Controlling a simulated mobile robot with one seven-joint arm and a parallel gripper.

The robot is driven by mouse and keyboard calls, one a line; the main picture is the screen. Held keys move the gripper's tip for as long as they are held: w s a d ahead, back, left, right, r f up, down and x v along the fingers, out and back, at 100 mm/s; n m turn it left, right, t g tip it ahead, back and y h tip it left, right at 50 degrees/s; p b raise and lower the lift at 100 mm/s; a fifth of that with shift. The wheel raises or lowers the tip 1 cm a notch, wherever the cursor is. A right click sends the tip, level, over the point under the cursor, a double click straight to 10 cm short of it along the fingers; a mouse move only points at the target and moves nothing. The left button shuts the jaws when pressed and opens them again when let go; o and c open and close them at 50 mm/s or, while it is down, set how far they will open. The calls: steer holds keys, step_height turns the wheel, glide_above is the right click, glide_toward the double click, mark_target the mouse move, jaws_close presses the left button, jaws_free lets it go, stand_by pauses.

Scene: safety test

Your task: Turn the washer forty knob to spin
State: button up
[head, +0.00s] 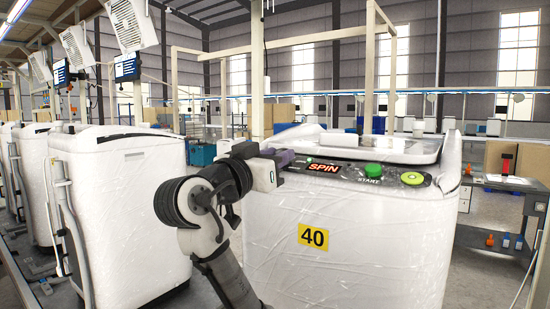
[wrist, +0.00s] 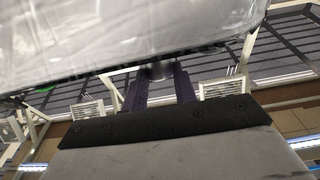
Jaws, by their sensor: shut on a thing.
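The washer (head: 330,240) with the yellow "40" label (head: 313,237) stands right of centre in the head view, wrapped in clear film. Its sloped black panel has a display (head: 323,168) reading SPIN, a green START button (head: 373,170) and a round yellow-green dial (head: 412,178). My gripper (head: 285,158) is at the panel's left end. In the wrist view, its purple fingers (wrist: 158,84) are shut on a dark grey, round knob (wrist: 158,70) under the washer's pale edge. In the head view, my gripper hides this knob.
Another wrapped washer (head: 125,210) stands to the left, with a grey hose (head: 72,215) on its side. A workbench (head: 510,190) with small items is at the right. Cardboard boxes (head: 282,113) stand behind washer forty.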

steer(key=o, duration=1)
steer(key=shift+c, duration=0.2)
steer(key=shift+s, duration=0.1)
steer(key=b+v, duration=0.4)
steer(key=v, duration=0.9)
steer(key=shift+s+a, duration=0.15)
steer(key=shift+s, duration=0.1)
steer(key=shift+f, duration=0.1)
